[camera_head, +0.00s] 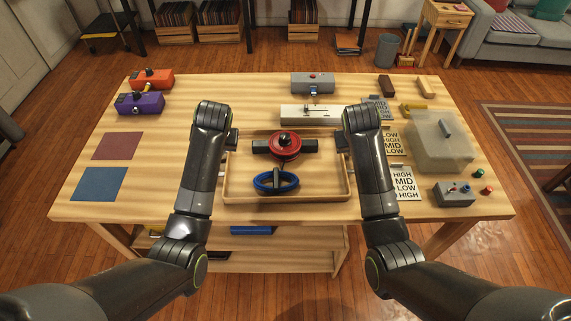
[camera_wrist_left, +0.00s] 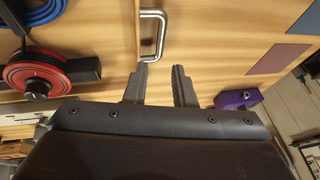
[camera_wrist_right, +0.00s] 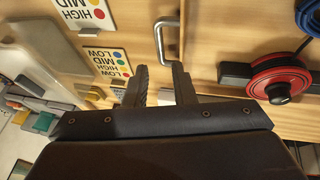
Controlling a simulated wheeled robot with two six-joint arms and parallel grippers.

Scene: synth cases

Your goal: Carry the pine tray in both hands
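The pine tray (camera_head: 288,200) lies on the table in front of me. A red round piece (camera_head: 284,148) with dark side arms and a blue ring (camera_head: 265,183) with a dark crosspiece sit in it. My left gripper (camera_wrist_left: 161,68) is open beside the tray's left side; the bar of a metal handle (camera_wrist_left: 161,38) lines up with the gap between its fingertips, seemingly just ahead of them. My right gripper (camera_wrist_right: 159,67) is open at the right side, with the other metal handle (camera_wrist_right: 159,40) likewise lined up with its gap. In the head view my arms largely hide both handles.
Orange (camera_head: 152,79) and purple (camera_head: 139,104) boxes and flat red (camera_head: 118,146) and blue (camera_head: 98,184) squares lie left. A grey box (camera_head: 313,83) and white block (camera_head: 308,114) stand behind the tray. Label cards (camera_head: 404,182), a translucent case (camera_head: 440,150) and grey switch box (camera_head: 454,195) crowd the right.

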